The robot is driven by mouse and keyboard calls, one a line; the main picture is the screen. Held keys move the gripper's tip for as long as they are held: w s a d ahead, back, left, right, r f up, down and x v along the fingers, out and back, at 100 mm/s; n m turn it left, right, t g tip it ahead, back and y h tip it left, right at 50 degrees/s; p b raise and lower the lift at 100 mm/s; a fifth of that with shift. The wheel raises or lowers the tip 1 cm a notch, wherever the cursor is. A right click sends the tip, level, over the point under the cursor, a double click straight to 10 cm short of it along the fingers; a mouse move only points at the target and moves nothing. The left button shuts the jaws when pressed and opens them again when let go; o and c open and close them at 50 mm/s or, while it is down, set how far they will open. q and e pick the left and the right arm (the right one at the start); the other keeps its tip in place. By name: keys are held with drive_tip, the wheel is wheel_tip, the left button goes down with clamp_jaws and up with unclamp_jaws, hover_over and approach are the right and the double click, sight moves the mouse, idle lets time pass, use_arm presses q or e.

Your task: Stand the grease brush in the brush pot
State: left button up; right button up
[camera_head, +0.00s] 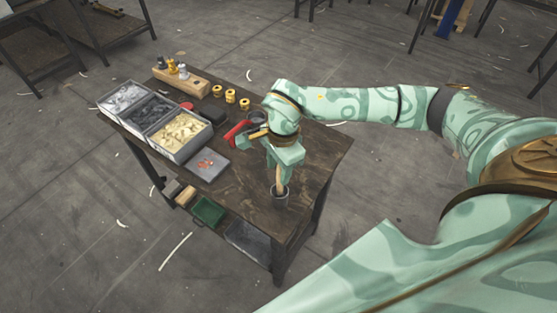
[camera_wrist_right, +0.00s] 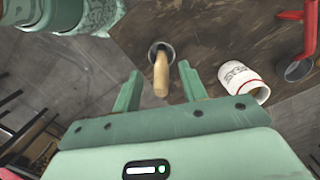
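The grease brush shows as a pale wooden handle (camera_head: 282,184) that stands in the brush pot (camera_head: 280,199) near the table's front right corner. In the right wrist view the handle (camera_wrist_right: 160,76) rises out of the round pot mouth (camera_wrist_right: 161,48), leaning a little; the bristle end is hidden inside. My right gripper (camera_head: 283,165) is just above the pot. In the wrist view its two fingers (camera_wrist_right: 159,72) are spread to either side of the handle, with a gap on each side. My left gripper is not in view.
Three bins of small parts (camera_head: 182,132) and a grey tray (camera_head: 206,166) are at the table's left. A wooden block (camera_head: 182,84) and several yellow pieces (camera_head: 230,97) stand behind. A red tool (camera_head: 237,132) is near my wrist. A white cup (camera_wrist_right: 244,78) shows beside my right finger.

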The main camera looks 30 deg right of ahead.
wheel_tip(320, 180, up, 16)
drive_tip(key=d+p, duration=0.1)
drive_tip(key=p, duration=0.1)
drive_tip(key=shift+d+r, duration=0.15)
drive_tip(key=shift+d, duration=0.1)
idle(0.9)
